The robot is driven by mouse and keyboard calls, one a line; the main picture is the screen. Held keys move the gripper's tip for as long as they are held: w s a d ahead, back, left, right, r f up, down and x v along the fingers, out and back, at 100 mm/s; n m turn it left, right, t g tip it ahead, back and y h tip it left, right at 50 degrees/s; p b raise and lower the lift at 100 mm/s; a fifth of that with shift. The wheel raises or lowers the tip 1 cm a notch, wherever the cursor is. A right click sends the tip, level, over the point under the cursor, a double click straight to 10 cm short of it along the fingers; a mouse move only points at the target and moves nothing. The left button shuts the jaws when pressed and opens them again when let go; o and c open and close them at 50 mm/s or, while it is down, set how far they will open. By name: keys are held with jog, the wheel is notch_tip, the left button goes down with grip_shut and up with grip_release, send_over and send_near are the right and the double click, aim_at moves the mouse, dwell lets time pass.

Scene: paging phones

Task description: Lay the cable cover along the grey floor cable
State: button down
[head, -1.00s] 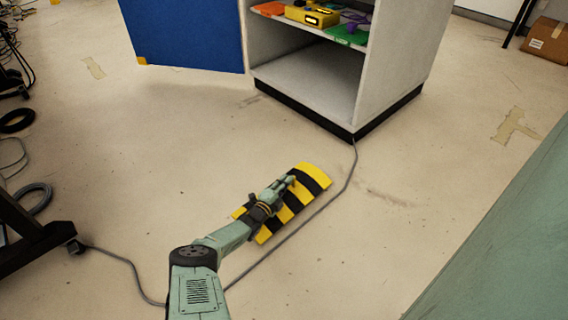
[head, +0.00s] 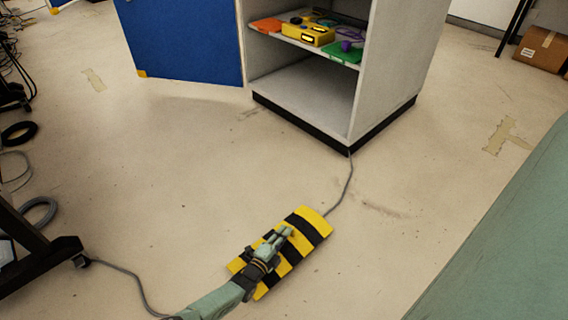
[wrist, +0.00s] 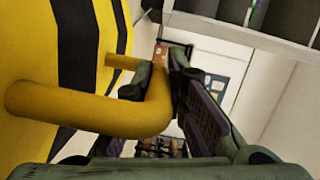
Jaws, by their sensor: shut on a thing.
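The cable cover (head: 313,222), a yellow and black striped slab, lies across the lower middle of the head view. Its yellow handle (wrist: 95,107) shows large in the wrist view. My gripper (head: 280,238) is shut on the handle, with fingers on both sides of the bar in the wrist view (wrist: 168,75). The grey floor cable (head: 347,185) runs from the cabinet to the cover's far end, where it passes out of sight. Another stretch of cable (head: 125,272) shows at the lower left. The part between is hidden by cover and arm. I cannot tell whether the cover touches the floor.
An open cabinet (head: 385,90) with a blue door (head: 185,42) stands at the back. A dark wheeled stand (head: 35,250) is at the left, and a green surface (head: 500,230) borders the right. The floor around the cover is clear.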

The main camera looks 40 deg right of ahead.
jog(key=shift+f+b, duration=0.9)
jog(key=shift+f, duration=0.75)
jog(key=shift+f, duration=0.2)
jog(key=c, duration=1.6)
grip_release()
